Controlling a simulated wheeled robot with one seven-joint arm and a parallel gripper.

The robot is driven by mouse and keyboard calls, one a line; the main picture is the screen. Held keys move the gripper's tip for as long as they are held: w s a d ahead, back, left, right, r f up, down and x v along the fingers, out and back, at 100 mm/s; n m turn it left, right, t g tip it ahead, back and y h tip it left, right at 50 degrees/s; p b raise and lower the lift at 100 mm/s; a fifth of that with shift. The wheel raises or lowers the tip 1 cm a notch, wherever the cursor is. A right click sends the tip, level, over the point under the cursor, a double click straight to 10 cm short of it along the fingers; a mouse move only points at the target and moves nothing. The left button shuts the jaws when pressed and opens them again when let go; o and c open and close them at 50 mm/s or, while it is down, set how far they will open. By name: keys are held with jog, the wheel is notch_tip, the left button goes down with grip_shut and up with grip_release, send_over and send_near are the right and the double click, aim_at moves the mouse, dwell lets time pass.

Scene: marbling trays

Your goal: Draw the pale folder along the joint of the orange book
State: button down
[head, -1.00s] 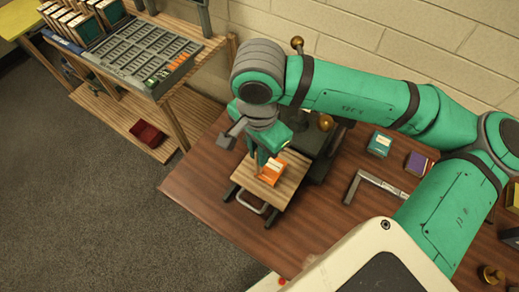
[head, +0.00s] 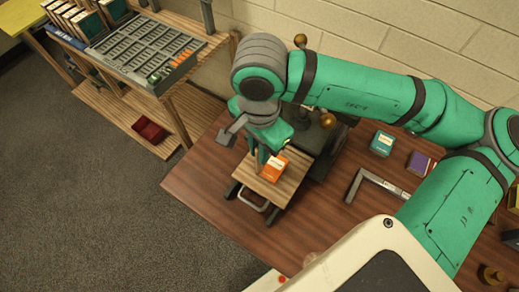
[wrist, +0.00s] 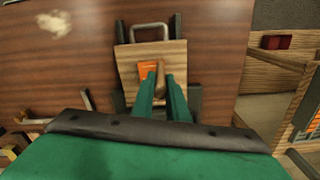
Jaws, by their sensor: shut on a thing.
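The orange book (head: 276,168) lies on a pale wooden board (head: 284,190) at the front left of the table. It also shows in the wrist view (wrist: 147,67), partly covered by my fingers. My gripper (head: 261,158) points down at the book's left side in the head view. In the wrist view my gripper (wrist: 161,80) is shut on a slim tan piece, the pale folder (wrist: 160,72), whose tip is beside or over the book's edge. I cannot tell whether the folder touches the joint.
The board sits on a dark press-like frame with a metal handle (wrist: 150,27). A metal square (head: 378,182), a teal book (head: 382,144) and a purple book (head: 420,163) lie to the right. A rack with a grey compartment tray (head: 118,50) stands beyond a floor gap.

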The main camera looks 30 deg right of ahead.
jog(key=shift+r, duration=3.05)
